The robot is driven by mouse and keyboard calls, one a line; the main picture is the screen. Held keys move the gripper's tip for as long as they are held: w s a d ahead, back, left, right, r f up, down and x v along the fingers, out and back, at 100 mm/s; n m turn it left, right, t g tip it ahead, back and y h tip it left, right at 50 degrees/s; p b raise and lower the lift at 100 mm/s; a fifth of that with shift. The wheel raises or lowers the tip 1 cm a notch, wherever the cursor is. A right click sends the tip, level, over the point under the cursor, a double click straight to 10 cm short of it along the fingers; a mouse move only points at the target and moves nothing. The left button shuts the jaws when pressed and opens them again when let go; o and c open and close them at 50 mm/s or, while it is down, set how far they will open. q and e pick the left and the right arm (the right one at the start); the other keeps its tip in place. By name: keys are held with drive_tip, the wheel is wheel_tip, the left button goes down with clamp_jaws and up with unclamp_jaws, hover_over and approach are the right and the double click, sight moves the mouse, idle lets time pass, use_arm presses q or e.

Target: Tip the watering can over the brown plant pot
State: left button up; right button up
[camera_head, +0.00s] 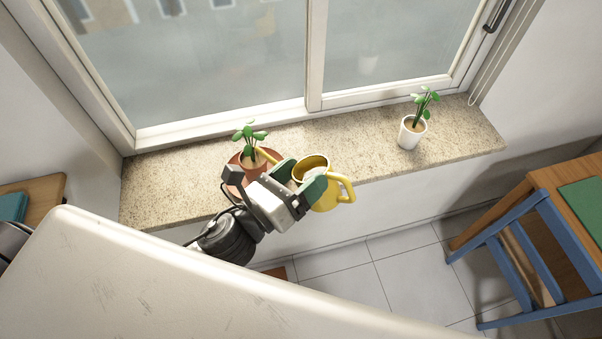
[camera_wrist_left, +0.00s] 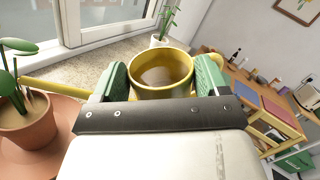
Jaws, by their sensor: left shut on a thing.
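The yellow watering can (camera_head: 326,198) is held between the green fingers of my left gripper (camera_head: 298,180), at the front edge of the window sill. In the left wrist view the can (camera_wrist_left: 162,72) shows its open top, and its spout points left toward the plant pot. It looks roughly upright. The brown plant pot (camera_head: 250,170) with a green plant stands on a reddish-brown saucer on the sill, left of the can. The spout tip (camera_head: 262,152) is close to the plant; in the wrist view the pot (camera_wrist_left: 28,122) is at the left. My right gripper is not in view.
A white pot (camera_head: 408,136) with a plant stands at the right of the stone sill (camera_head: 160,190). The window (camera_head: 315,60) rises behind.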

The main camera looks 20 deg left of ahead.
use_arm(q)
drive_tip(key=shift+a+r+n, duration=0.2)
drive_tip(key=shift+r+n, duration=0.4)
drive_tip(key=shift+r, duration=0.1)
idle(1.4)
drive_tip(key=shift+f, duration=0.1)
idle(1.0)
